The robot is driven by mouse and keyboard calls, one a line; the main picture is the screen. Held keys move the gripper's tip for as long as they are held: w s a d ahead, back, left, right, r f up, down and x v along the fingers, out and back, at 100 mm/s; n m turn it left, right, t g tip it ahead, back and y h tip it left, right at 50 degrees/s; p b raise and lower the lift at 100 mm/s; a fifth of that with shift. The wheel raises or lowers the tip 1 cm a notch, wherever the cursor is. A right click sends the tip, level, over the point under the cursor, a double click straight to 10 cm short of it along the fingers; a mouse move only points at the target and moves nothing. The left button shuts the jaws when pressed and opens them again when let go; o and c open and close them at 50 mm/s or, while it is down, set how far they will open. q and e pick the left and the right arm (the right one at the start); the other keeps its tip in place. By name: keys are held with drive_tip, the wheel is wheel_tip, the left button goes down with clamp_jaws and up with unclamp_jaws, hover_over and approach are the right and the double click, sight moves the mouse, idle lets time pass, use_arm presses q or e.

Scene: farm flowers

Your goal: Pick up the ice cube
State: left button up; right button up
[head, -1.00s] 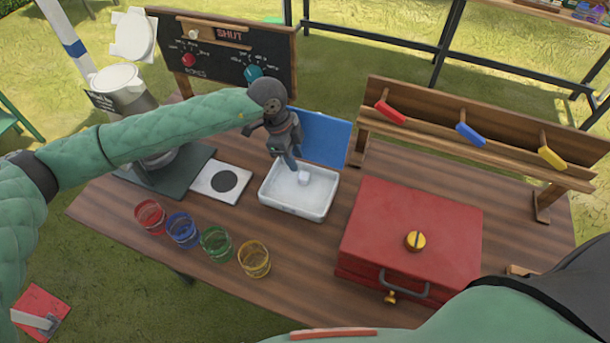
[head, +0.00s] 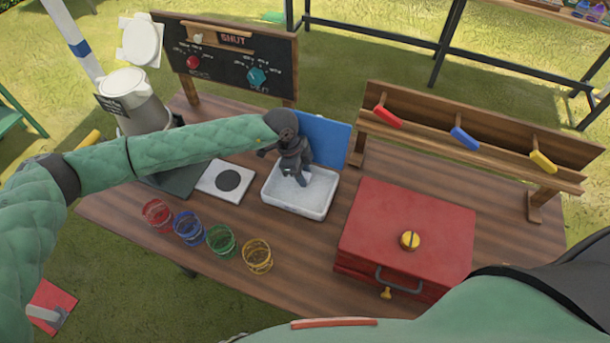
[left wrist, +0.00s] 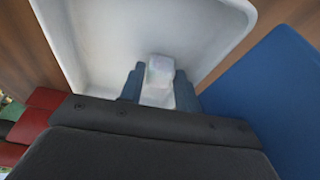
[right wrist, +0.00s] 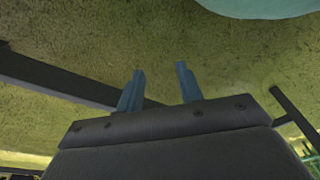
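The ice cube (left wrist: 160,73) is a small pale block in the white tray (head: 287,208), which also fills much of the left wrist view (left wrist: 95,45). My left gripper (head: 302,182) reaches down into the tray. In the left wrist view its two blue fingers (left wrist: 160,85) stand open on either side of the cube, with little room between. In the head view the gripper mostly hides the cube. My right gripper (right wrist: 161,72) is open and empty, over grass in its wrist view.
A blue lid (head: 325,137) stands at the tray's back. A red box (head: 415,225) is to its right. Several coloured glasses (head: 221,241) stand front left. A white plate with a dark disc (head: 212,190) lies left of the tray. A control board (head: 228,75) and a wooden rack (head: 480,145) stand behind.

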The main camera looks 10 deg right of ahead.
sight(309, 176)
use_arm(q)
drive_tip(key=c, duration=0.6)
